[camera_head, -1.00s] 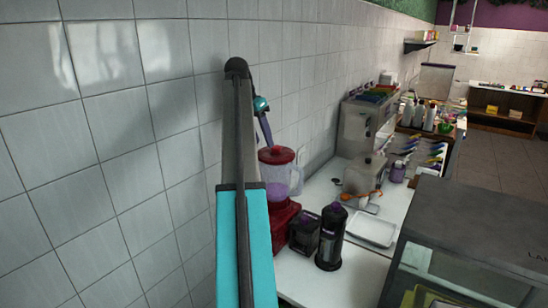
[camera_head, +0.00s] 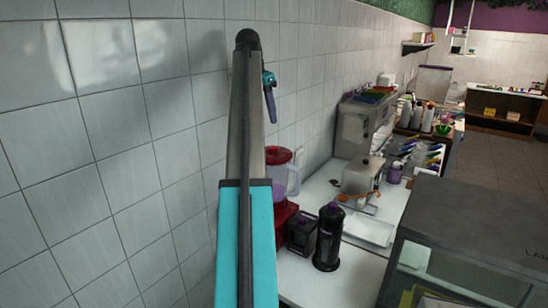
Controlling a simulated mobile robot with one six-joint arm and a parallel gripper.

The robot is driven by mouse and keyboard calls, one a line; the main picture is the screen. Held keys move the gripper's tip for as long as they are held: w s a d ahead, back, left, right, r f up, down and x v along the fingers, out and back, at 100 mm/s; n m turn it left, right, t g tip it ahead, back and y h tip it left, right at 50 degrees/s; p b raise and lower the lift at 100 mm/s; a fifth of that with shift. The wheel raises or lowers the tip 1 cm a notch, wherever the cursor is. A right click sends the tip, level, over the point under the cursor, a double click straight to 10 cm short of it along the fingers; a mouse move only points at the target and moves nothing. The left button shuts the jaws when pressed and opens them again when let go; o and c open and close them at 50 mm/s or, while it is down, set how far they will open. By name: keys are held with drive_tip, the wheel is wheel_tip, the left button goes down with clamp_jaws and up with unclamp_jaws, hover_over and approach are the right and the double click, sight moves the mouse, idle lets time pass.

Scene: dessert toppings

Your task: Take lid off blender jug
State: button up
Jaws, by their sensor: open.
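The blender jug (camera_head: 292,178) is clear, with a handle on its right side. It stands on a red base (camera_head: 286,213) at the counter's wall side. Its red lid (camera_head: 280,156) sits on top of the jug. My arm hides the left part of the lid, jug and base. The small end of my arm with my gripper (camera_head: 272,118) hangs downward above the lid, with a visible gap between them. My gripper is open and I see nothing held in it. Its fingers are too small to make out separately.
A black bottle (camera_head: 328,237) and a dark square container (camera_head: 302,234) stand close in front of the blender. A white tray (camera_head: 368,229) and a metal machine (camera_head: 358,130) are farther right. The tiled wall (camera_head: 120,150) is close on the left. A large grey appliance (camera_head: 470,225) fills the lower right.

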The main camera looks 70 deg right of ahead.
hover_over(273, 147)
drive_tip(key=a, duration=0.1)
drive_tip(key=shift+w+a+f, duration=0.1)
drive_tip(key=shift+w+f, duration=0.1)
drive_tip(key=shift+f, duration=1.8)
drive_tip(key=shift+w+a+f, duration=0.1)
drive_tip(key=shift+w+f, duration=0.1)
drive_tip(key=shift+f, duration=1.75)
drive_tip(key=shift+f, duration=0.1)
drive_tip(key=shift+p+x, duration=1.15)
drive_tip(key=shift+x, duration=0.05)
drive_tip(key=shift+p+x, duration=0.4)
drive_tip(key=shift+x, duration=0.85)
drive_tip(key=c, duration=1.2)
drive_tip(key=shift+c, duration=0.4)
